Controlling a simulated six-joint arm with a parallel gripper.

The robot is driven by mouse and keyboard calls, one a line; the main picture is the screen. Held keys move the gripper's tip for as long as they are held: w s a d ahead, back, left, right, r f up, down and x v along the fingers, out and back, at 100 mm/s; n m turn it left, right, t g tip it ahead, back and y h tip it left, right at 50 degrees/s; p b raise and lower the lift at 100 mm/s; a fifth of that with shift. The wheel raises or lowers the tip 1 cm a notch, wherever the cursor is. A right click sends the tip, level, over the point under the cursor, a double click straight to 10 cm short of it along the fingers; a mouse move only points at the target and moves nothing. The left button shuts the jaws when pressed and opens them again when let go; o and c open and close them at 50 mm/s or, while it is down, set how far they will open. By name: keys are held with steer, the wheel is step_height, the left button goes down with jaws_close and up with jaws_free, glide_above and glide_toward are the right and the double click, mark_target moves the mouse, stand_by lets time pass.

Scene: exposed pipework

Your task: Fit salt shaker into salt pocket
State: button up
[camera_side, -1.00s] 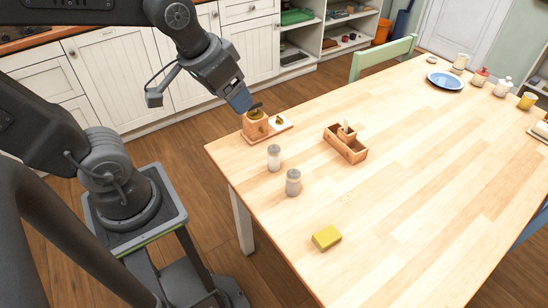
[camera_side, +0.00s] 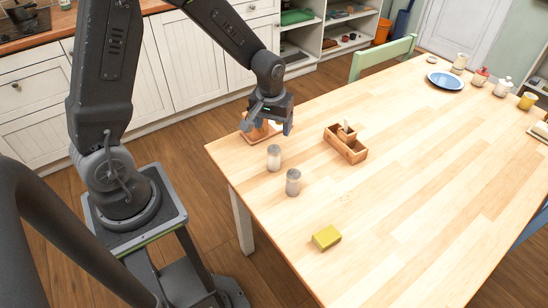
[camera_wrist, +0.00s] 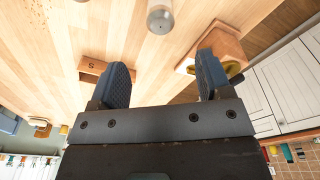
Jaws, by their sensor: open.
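Two shakers stand upright on the table: a whiter one (camera_side: 274,158) and a greyer one (camera_side: 293,183). I cannot tell for certain which holds salt. The wrist view shows a shaker (camera_wrist: 160,18) beyond my fingers, at the top edge. A wooden caddy (camera_side: 352,154) stands right of the shakers; in the wrist view its wall (camera_wrist: 93,66) carries a letter S. The inside of its pockets is mostly hidden. My gripper (camera_side: 273,124) points down, open and empty, above the table behind the whiter shaker. In the wrist view, my gripper (camera_wrist: 162,72) has its fingers wide apart.
A wooden holder (camera_wrist: 218,42) stands close to my right finger in the wrist view, partly hidden behind my gripper in the side view. A yellow sponge (camera_side: 326,237) lies near the front. A blue plate (camera_side: 446,80) and several cups stand far back. The table's middle is clear.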

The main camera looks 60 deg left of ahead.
mark_target(274, 147)
steer(key=f, duration=1)
steer(key=shift+w+a+f, duration=0.2)
steer(key=shift+w+a, duration=0.1)
steer(key=shift+w, duration=0.1)
steer(key=c, duration=1.1)
